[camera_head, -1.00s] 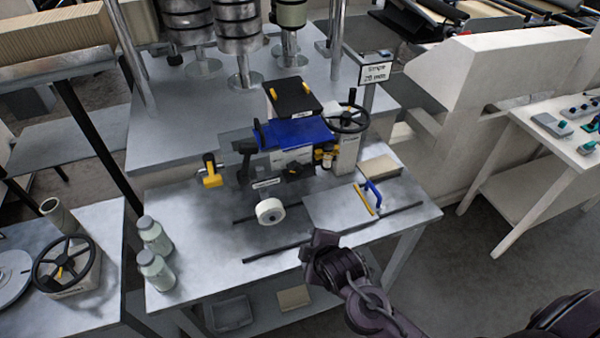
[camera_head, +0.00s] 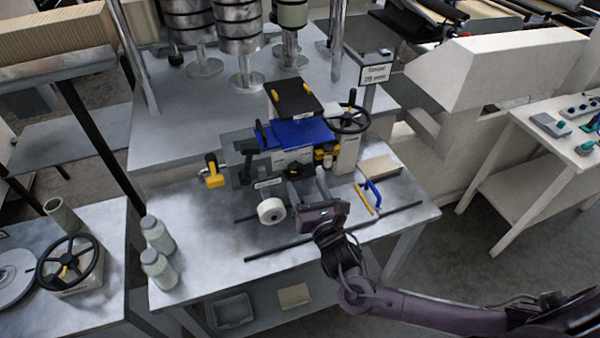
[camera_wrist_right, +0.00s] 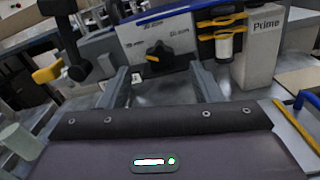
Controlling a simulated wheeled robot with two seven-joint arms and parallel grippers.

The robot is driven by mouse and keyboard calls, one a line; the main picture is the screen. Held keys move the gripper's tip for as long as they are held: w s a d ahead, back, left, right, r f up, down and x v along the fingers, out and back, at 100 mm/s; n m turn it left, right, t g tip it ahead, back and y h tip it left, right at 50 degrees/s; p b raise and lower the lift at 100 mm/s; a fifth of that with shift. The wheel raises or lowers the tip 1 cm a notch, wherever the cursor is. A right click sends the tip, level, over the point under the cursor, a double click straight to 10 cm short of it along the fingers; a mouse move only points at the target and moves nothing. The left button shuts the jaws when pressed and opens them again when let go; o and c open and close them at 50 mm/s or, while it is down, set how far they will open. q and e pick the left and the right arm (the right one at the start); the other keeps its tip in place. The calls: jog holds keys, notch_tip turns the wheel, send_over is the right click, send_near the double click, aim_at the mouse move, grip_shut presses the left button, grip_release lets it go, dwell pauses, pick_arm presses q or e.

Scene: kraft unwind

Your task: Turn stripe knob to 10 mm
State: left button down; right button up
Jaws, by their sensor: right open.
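The stripe knob appears to be the black star-shaped knob (camera_wrist_right: 160,55) on the white front panel of the machine in the right wrist view. It shows small in the head view (camera_head: 296,171), below the blue part of the machine. Its pointer setting is too small to read. The sign (camera_head: 376,74) on the post reads "Stripe" with a blurred mm value below. My right gripper (camera_head: 307,187) is open in front of the panel, its two fingers apart with the knob beyond and between them in the wrist view. It is not touching the knob. My left gripper is not in view.
A white roller (camera_head: 271,211) stands left of my right gripper. A blue-handled tool (camera_head: 372,191) lies to its right. A black handwheel (camera_head: 347,118) and yellow clamp (camera_head: 213,171) flank the machine. Two bottles (camera_head: 158,250) stand at the table's left. The front table area is mostly clear.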

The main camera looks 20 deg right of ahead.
aim_at(298, 170)
jog(key=w+p, duration=0.1)
jog(key=w, duration=0.4)
jog(key=shift+a, duration=0.1)
jog(key=c, duration=1)
